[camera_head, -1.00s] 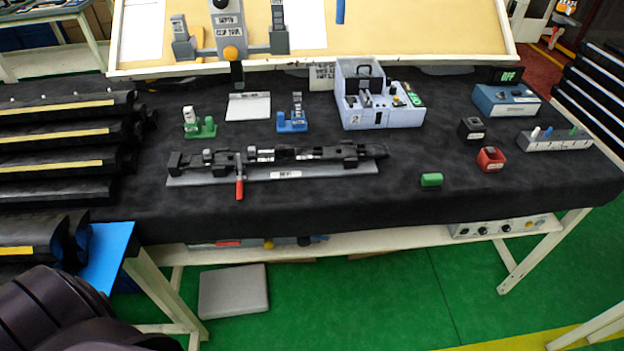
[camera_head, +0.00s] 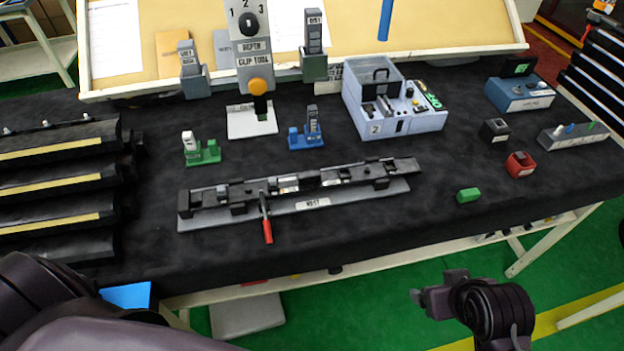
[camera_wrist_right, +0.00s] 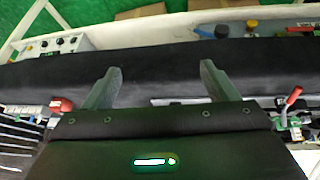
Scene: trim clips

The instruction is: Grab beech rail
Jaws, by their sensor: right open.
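I cannot make out a beech-coloured rail in either view. A long dark rail-like assembly (camera_head: 340,176) lies on a grey base plate (camera_head: 372,196) in the middle of the bench, with a red-handled lever (camera_head: 267,230) at its front. My right gripper (camera_head: 418,298) is in front of the bench's front edge, to the right of this assembly and apart from it. In the right wrist view the right gripper (camera_wrist_right: 160,80) is open and empty, its fingers against the dark bench cover. My left arm shows at the lower left; its gripper is out of view.
Dark shelves with yellow strips (camera_head: 50,184) stand at left. Behind the assembly are green (camera_head: 205,155) and blue (camera_head: 305,139) holders, a clip tool (camera_head: 257,75) and a grey-blue box (camera_head: 400,123). A green block (camera_head: 468,195) and red cup (camera_head: 519,165) sit at right.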

